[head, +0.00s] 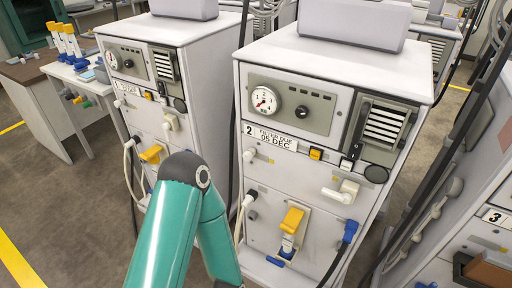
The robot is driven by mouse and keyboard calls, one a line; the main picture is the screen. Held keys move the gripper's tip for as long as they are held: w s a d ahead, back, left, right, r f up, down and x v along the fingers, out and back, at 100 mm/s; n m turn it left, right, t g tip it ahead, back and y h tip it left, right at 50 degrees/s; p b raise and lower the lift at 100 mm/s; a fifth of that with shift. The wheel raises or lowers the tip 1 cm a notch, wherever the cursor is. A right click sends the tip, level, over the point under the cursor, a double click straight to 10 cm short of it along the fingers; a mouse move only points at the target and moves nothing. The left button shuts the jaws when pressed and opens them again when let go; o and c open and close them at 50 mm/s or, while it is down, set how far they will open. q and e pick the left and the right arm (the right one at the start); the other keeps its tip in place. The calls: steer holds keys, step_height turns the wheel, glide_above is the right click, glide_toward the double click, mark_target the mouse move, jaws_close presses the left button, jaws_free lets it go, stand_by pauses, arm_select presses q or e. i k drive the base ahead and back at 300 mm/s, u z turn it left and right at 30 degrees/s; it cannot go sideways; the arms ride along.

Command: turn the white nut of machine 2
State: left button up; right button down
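Machine 2 (310,167) stands in the middle, a white cabinet with a gauge and a label reading "2 FILTER DUE 05 DEC". Its front has a small white fitting (250,154) below the label at left, a larger white fitting (342,192) at right, and a white connector (247,201) with a pale hose at left. I cannot tell which of these is the white nut. A yellow-handled part (292,220) sits low in the middle. A teal arm link of mine rises in front, left of machine 2. Neither gripper shows.
Machine 1 (150,75) stands to the left, with a narrow gap between. Machine 3 (487,225) is close at right. Dark hoses hang beside machine 2, and a blue connector (349,231) is at its lower right. Bare floor (60,205) lies at left.

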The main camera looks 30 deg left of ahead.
mark_target(247, 156)
steer(key=u, duration=0.55)
steer(key=k, duration=1.2)
steer(key=u, duration=0.95)
steer(key=i, duration=1.25)
steer(key=z, duration=0.45)
